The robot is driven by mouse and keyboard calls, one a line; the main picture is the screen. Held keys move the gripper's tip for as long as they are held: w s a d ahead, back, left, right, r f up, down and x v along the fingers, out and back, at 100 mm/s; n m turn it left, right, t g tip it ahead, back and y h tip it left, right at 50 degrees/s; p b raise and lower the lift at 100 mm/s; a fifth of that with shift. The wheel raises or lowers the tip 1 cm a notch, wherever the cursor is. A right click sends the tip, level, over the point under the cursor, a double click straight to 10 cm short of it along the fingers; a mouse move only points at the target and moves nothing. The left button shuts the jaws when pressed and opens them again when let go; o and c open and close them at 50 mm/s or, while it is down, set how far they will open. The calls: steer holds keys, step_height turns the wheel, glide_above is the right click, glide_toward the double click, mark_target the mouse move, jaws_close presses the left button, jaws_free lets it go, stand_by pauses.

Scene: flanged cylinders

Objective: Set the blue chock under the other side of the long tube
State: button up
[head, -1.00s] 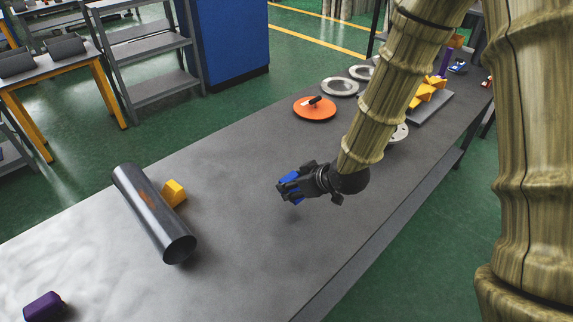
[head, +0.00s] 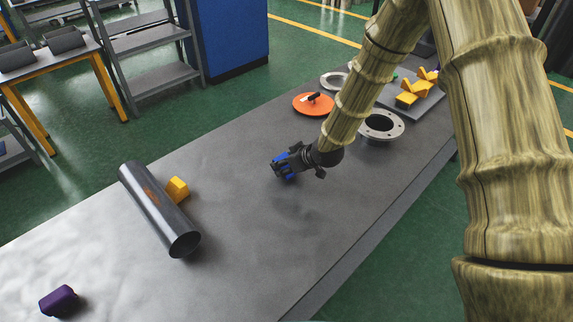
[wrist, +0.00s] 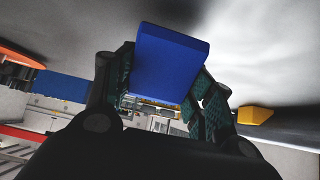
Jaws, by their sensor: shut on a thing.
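The long tube (head: 158,208) is a dark grey metal cylinder with a rusty patch, lying on the left part of the bench in the head view. A yellow chock (head: 177,189) sits against its right side. My gripper (head: 279,167) is shut on the blue chock (head: 288,172) and holds it above the bench, to the right of the tube and apart from it. In the wrist view the blue chock (wrist: 170,62) sits between the two finger pads. A yellow block (wrist: 254,115) also shows there at the right.
A purple block (head: 58,301) lies at the bench's near left. An orange disc (head: 313,104) with a black handle, a grey flange (head: 381,126) and a tray (head: 420,98) with yellow chocks are farther back. The bench (head: 235,255) is clear between tube and gripper.

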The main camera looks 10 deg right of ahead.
steer(key=shift+s+f, duration=0.15)
steer(key=shift+f, duration=0.5)
steer(key=shift+f, duration=0.15)
steer(key=o, duration=1.1)
